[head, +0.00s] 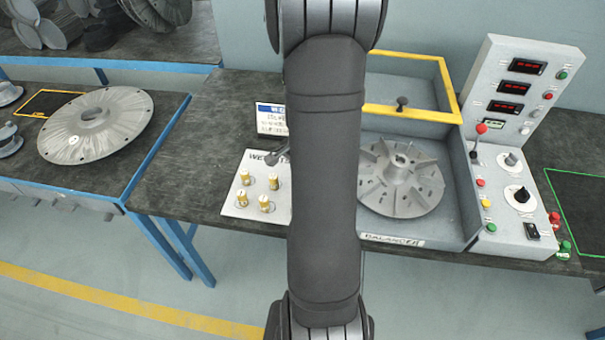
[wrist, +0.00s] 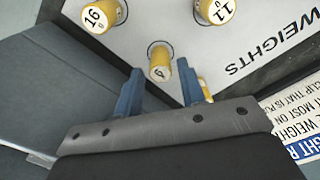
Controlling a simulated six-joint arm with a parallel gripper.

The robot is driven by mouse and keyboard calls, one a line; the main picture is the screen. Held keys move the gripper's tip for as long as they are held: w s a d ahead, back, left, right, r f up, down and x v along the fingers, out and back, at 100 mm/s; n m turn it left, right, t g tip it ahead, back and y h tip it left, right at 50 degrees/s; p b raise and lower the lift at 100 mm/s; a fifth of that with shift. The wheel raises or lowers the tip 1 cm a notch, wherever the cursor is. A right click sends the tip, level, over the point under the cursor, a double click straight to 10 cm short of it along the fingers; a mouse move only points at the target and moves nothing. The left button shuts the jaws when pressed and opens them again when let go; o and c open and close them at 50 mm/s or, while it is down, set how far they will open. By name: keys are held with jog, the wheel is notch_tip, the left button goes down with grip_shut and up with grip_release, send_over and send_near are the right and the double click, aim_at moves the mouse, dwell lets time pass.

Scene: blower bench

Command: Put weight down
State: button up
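A white board marked "WEIGHTS" (head: 232,206) lies on the bench, with several yellow numbered weights standing on it. In the wrist view, weights marked 16 (wrist: 95,18) and 11 (wrist: 216,11) stand toward the top. One marked 6 or 9 (wrist: 160,73) stands with its base ringed by a dark hole, in line with the gap between my fingers. Another weight (wrist: 206,90) is partly hidden by the right finger. My gripper (wrist: 162,80) has its two blue fingers spread, with nothing seen held between them. In the head view my arm hides most of it.
The balancer tub (head: 455,190) with a finned rotor (head: 402,180) stands right of the board. A control panel (head: 515,185) adjoins it. A text sign (head: 270,118) stands behind the board. A side table with a grey disc (head: 95,127) is at left.

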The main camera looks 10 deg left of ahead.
notch_tip(320, 180, up, 12)
dwell(0.4)
notch_tip(320, 180, down, 12)
jog(key=shift+r, duration=1.55)
jog(key=shift+f, duration=0.1)
